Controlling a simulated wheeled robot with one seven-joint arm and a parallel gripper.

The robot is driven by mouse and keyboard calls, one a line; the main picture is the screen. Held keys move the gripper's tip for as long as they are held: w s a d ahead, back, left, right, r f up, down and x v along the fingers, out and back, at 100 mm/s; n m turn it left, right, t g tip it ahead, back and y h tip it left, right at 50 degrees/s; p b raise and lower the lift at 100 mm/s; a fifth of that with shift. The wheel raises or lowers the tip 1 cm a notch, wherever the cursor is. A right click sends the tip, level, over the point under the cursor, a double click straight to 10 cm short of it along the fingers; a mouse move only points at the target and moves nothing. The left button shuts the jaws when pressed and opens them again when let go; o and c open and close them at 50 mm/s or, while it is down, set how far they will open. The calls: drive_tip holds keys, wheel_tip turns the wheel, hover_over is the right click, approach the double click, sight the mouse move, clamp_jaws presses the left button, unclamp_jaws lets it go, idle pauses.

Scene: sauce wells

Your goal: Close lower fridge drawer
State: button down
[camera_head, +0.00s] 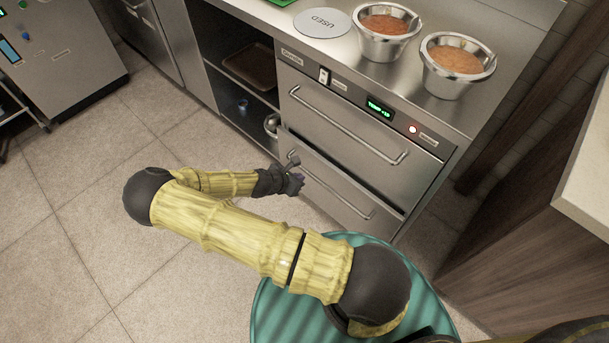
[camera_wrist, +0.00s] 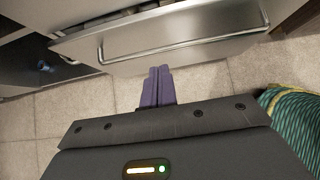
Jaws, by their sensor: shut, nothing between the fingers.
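The lower fridge drawer (camera_head: 330,186) is the lower steel front of the under-counter unit, with a long bar handle. In the head view its front stands slightly proud of the upper drawer (camera_head: 350,125), with a narrow dark gap along its top edge. In the wrist view the lower drawer (camera_wrist: 160,40) spans the top of the picture, and a strip of its top edge shows. My gripper (camera_head: 298,177) is in front of the drawer's left end. Its purple fingers (camera_wrist: 157,84) are shut and empty, just below the handle in the wrist view; I cannot tell whether they touch it.
Two steel pots of sauce (camera_head: 386,32) (camera_head: 457,66) and a round "USED" plate (camera_head: 323,22) stand on the counter. An open shelf bay (camera_head: 245,80) with a tray is left of the drawers. A wooden cabinet (camera_head: 530,235) stands at right. Tiled floor (camera_head: 120,225) is free at left.

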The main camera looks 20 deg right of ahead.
drive_tip(key=shift+v, duration=0.75)
drive_tip(key=s+a+r+m+y, duration=0.1)
drive_tip(key=s+r+m+y, duration=0.3)
drive_tip(key=r+m, duration=0.7)
drive_tip(key=s+a+r+m+g+y, duration=0.1)
drive_tip(key=s+r+m+y, duration=0.3)
drive_tip(key=s+r+m, duration=0.5)
wheel_tip(320, 180, up, 11)
drive_tip(key=m, duration=0.3)
drive_tip(key=shift+s+f, duration=0.2)
drive_tip(key=shift+f, duration=0.05)
